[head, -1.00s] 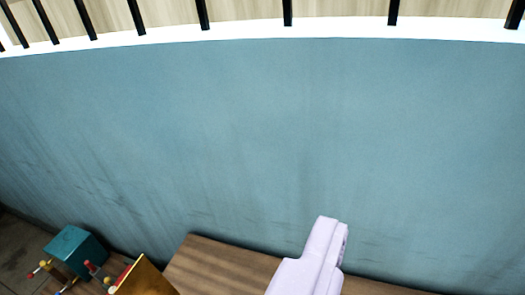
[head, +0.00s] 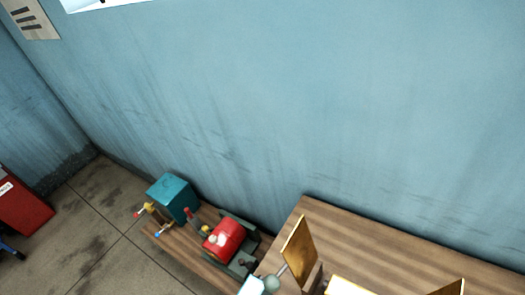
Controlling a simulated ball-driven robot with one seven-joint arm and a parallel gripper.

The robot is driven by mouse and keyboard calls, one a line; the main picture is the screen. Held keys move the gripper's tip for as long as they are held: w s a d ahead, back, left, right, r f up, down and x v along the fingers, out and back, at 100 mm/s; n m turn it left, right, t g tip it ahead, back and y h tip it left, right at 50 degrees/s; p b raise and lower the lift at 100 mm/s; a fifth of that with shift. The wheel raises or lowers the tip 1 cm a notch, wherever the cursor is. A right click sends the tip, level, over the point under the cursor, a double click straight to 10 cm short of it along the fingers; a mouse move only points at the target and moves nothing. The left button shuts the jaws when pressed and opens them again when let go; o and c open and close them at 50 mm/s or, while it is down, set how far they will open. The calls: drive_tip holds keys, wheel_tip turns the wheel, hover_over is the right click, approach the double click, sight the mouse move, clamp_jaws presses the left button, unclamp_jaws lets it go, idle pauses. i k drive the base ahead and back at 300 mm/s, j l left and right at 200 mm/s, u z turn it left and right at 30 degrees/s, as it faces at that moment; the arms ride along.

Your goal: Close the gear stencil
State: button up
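I cannot make out a gear stencil for certain. On the wooden table, a gold plate (head: 298,249) stands upright and tilted near the left end. A second gold piece (head: 450,287) is cut off by the bottom edge at the right. A pale yellow piece (head: 345,286) lies between them, also cut off. I cannot tell whether any of these belongs to the stencil. My gripper is not in view.
A wooden table (head: 400,240) stands against the blue wall (head: 330,100). Left of it are a red machine (head: 224,237) and a teal box (head: 172,197) with coloured taps. A red cabinet (head: 20,203) stands far left. The floor (head: 100,225) between is clear.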

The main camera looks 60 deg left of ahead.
sight(300, 253)
drive_tip(key=k+j+z, duration=0.1)
drive_tip(key=j, duration=0.35)
drive_tip(key=k+j+z, duration=0.1)
drive_tip(key=k+j, duration=0.15)
drive_tip(key=j, duration=0.15)
drive_tip(key=k+j+z, duration=0.1)
drive_tip(key=j, duration=0.35)
drive_tip(key=k+j+z, duration=0.1)
drive_tip(key=k+j, duration=0.2)
drive_tip(key=k+j+z, duration=0.1)
drive_tip(key=k+j, duration=0.15)
drive_tip(key=j, duration=0.2)
drive_tip(key=i+j, duration=0.15)
drive_tip(key=i, duration=0.2)
drive_tip(key=i+j+z, duration=0.15)
drive_tip(key=i, duration=0.2)
